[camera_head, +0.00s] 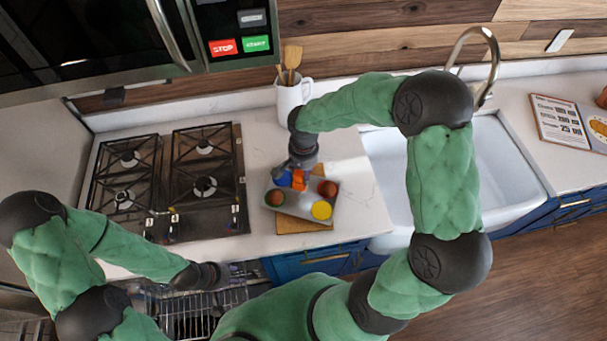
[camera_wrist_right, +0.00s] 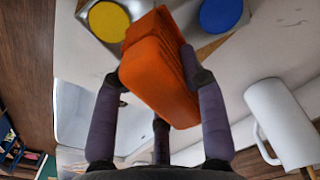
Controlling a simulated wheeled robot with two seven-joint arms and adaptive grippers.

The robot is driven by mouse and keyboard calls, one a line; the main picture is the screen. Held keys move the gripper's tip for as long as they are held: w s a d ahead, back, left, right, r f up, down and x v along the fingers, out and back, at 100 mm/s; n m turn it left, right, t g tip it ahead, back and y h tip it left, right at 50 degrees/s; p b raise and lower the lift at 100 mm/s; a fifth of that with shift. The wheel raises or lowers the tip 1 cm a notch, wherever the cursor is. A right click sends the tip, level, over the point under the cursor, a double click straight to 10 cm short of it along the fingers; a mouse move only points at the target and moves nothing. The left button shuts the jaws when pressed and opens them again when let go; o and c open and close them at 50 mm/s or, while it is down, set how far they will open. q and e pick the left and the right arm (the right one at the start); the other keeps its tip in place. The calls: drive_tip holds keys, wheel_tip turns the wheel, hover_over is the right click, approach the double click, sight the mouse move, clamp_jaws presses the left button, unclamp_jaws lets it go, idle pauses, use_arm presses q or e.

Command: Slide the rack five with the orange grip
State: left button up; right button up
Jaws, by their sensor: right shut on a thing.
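The orange grip (camera_head: 299,180) shows in the head view at the far part of a grey tray-like rack (camera_head: 290,204) on the counter. Blue, yellow, red-brown and dark round pieces sit around it on the rack. My right gripper (camera_head: 303,165) comes down on the orange grip from above. In the right wrist view, its fingers (camera_wrist_right: 158,75) are closed around the orange grip (camera_wrist_right: 160,50), with the yellow piece (camera_wrist_right: 108,20) and blue piece (camera_wrist_right: 220,14) beyond. My left gripper (camera_head: 210,275) hangs low near the counter's front edge, away from the rack; its fingers are not clear.
A wooden board (camera_head: 303,227) lies under the rack. The gas hob (camera_head: 165,182) is to the left, the white sink (camera_head: 490,165) to the right. A white mug with wooden utensils (camera_head: 289,98) stands behind.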

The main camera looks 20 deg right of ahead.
drive_tip(key=o, duration=0.3)
drive_tip(key=c, duration=0.3)
drive_tip(key=shift+r+p, duration=1.5)
drive_tip(key=shift+r, duration=1.45)
